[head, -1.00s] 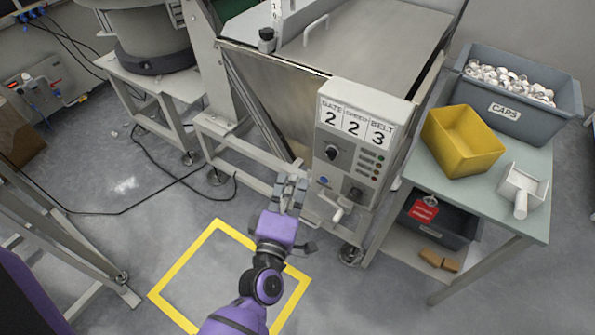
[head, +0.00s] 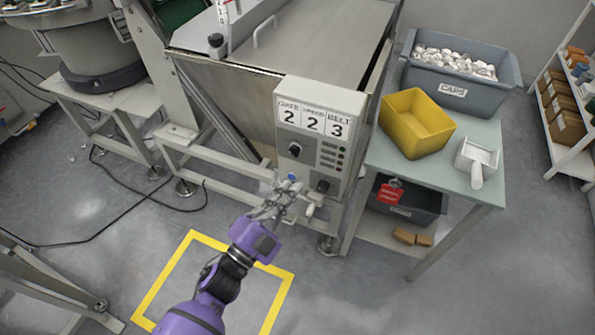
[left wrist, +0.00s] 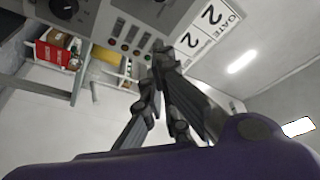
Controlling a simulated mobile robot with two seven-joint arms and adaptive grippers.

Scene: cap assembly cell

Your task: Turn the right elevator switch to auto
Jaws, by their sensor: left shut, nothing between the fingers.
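A grey control box (head: 316,125) on the front of the steel hopper carries cards reading 2, 2 and 3. One black rotary knob (head: 294,149) sits at its upper left and another black knob (head: 322,186) at its lower right. Their labels are too small to read. My left gripper (head: 291,186) is shut and empty, in front of the box's lower part, left of the lower knob. I cannot tell whether it touches the panel. In the left wrist view its fingertips (left wrist: 163,52) are together before the panel, and a black knob (left wrist: 64,7) shows at top left.
A green-topped table (head: 378,158) stands right of the box with a yellow bin (head: 416,123), a grey caps crate (head: 458,85) and a white scoop (head: 477,162). A red tag (head: 389,192) hangs below. A yellow floor frame (head: 277,300) lies below my arm.

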